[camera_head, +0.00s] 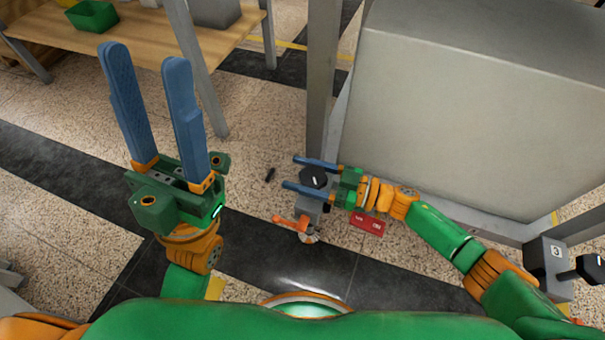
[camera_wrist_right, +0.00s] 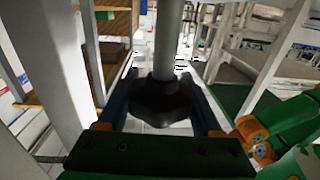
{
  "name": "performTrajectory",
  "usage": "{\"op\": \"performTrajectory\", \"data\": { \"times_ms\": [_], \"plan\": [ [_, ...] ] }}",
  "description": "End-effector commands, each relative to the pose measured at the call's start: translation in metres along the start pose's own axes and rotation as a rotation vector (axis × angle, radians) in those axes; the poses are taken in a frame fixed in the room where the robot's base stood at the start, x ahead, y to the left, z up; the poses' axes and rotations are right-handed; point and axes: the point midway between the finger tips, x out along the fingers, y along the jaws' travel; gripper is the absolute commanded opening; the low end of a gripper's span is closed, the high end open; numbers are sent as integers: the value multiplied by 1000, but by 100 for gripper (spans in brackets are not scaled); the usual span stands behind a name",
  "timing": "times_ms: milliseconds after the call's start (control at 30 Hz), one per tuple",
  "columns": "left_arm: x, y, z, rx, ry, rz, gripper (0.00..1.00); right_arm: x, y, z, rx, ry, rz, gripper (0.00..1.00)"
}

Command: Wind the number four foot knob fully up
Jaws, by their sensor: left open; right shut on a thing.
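A black knob (camera_head: 313,177) with a white mark sits on a grey foot block (camera_head: 303,208) by the upright post. My right gripper (camera_head: 291,173) reaches in from the right, its two blue fingers shut on the knob, one on each side. In the right wrist view the knob (camera_wrist_right: 160,98) is a dark lobed shape between the fingers, with a grey rod above it. No number is readable on this foot. My left gripper (camera_head: 144,56) is open and empty, raised at the left with its fingers pointing up and away from the knob.
An orange lever (camera_head: 291,222) sticks out below the held knob. A red label (camera_head: 367,223) is just right of it. Another foot block marked 3 (camera_head: 556,252) with a black knob (camera_head: 590,267) is at the far right. A large grey box (camera_head: 460,110) stands behind my right arm. A wooden table (camera_head: 140,38) holds a green bin (camera_head: 92,17).

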Motion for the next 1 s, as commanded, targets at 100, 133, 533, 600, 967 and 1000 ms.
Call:
{"op": "performTrajectory", "data": {
  "times_ms": [100, 133, 533, 600, 967, 1000],
  "plan": [
    [-6, 0, -1, -1, 36, 2, 50, 0, 0, 3, -2, 0, -51, 12],
    [-6, 0, -1, -1, 44, 3, 50, 0, 0, 2, -3, 0, -62, 12],
    [-5, -2, -6, -3, 100, -4, 50, 0, -3, 0, -2, 1, -131, 12],
    [-4, -2, -7, -3, 105, -5, 50, 0, -3, -1, -2, 1, -132, 12],
    [-4, -2, -7, -2, 105, -4, 50, 0, -3, -1, -1, 2, -132, 94],
    [-4, -2, -7, -2, 103, -3, 50, 0, -3, -1, -1, 2, -132, 97]
  ]
}}
